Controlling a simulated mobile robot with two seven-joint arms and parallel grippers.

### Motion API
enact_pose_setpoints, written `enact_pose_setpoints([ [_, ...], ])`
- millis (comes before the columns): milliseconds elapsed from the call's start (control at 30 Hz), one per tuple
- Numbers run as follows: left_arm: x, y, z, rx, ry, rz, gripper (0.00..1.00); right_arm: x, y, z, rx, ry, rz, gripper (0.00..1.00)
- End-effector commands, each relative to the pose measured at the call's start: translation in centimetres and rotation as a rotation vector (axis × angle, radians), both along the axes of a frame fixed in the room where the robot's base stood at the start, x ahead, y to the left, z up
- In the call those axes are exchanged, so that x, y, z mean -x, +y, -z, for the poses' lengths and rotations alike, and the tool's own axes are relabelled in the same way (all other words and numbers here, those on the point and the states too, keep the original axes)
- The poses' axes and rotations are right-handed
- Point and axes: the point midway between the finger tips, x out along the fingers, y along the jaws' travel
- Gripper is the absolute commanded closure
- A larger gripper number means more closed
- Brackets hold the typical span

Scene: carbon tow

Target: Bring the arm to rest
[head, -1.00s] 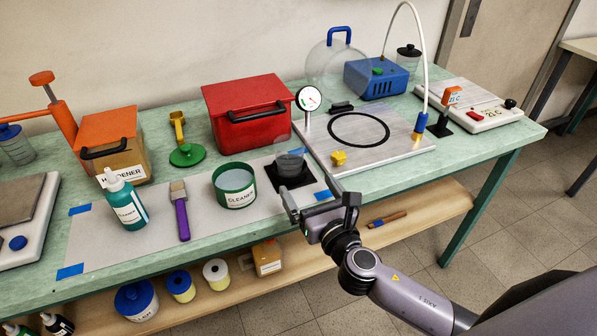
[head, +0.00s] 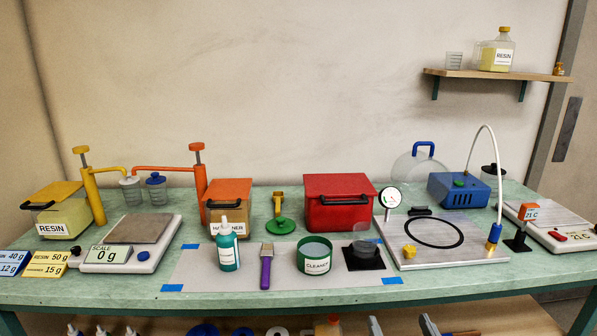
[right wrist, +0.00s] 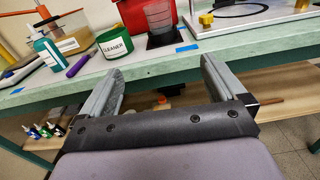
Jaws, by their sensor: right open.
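My right gripper (head: 401,324) shows only as two grey fingertips at the bottom edge of the head view, in front of the bench's front edge. In the right wrist view the right gripper (right wrist: 162,68) is open, its two fingers wide apart with nothing between them. It is in front of the green bench (right wrist: 150,64), apart from the things on top. A clear cup (right wrist: 158,15) on a black pad stands beyond the fingers. The rest of my right arm is out of the head view. My left gripper is in neither view.
A lower shelf (head: 490,317) runs below. Floor shows at right in the wrist view.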

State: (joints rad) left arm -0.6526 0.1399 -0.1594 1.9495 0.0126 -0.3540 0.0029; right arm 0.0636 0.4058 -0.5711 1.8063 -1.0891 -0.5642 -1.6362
Motion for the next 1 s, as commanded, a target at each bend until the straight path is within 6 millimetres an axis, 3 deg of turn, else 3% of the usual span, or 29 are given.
enact_pose_setpoints([
  [33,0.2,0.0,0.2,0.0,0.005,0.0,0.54,1.5,0.0,2.6,-0.213,0.093,0.011,0.03],
  [100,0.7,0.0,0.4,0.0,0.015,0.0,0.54,3.1,0.0,5.0,-0.485,0.191,0.041,0.03],
  [300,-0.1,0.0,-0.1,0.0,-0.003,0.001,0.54,8.3,-0.1,10.8,-1.241,0.413,0.21,0.03],
  [600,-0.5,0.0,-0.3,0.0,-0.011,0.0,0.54,16.9,-0.6,16.4,-2.313,0.514,0.652,0.03],
  [800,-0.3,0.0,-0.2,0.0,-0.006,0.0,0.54,20.4,-1.3,17.8,-2.747,0.436,0.889,0.03],
  [1000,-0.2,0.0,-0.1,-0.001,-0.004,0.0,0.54,21.3,-1.5,18.1,-2.868,0.396,0.957,0.03],
])
